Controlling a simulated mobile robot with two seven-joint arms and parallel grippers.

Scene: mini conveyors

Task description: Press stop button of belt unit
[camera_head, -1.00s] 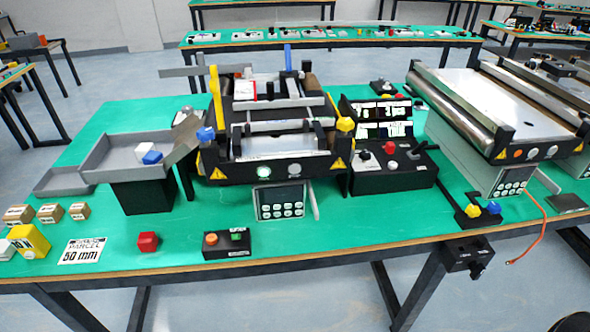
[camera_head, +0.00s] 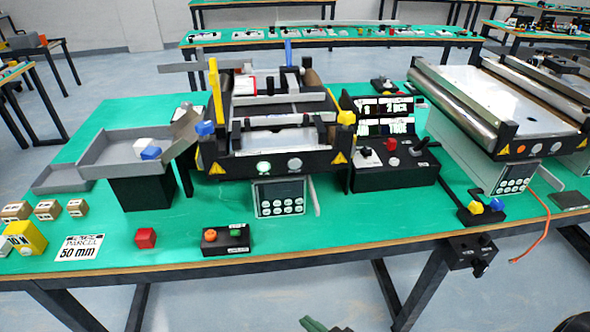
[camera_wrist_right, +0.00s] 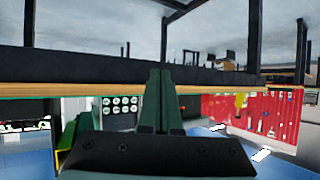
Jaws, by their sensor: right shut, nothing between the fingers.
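The belt unit (camera_head: 265,165) stands in the middle of the green table, with a lit green-white button and a grey button on its front. In front of it a small black button box (camera_head: 227,246) sits near the table's front edge. The box has an orange-red button (camera_head: 210,235) on the left and a green button (camera_head: 236,232) on the right. My right gripper (camera_head: 314,324) just shows at the bottom edge of the head view, below and in front of the table. In the right wrist view its fingers (camera_wrist_right: 158,95) are together and empty. My left gripper is out of view.
A red cube (camera_head: 145,238) lies left of the button box. A black console (camera_head: 393,170) with a red button and joystick stands to the right. Grey trays (camera_head: 130,150) and small boxes are at left. A dark box (camera_head: 468,254) hangs at the front edge.

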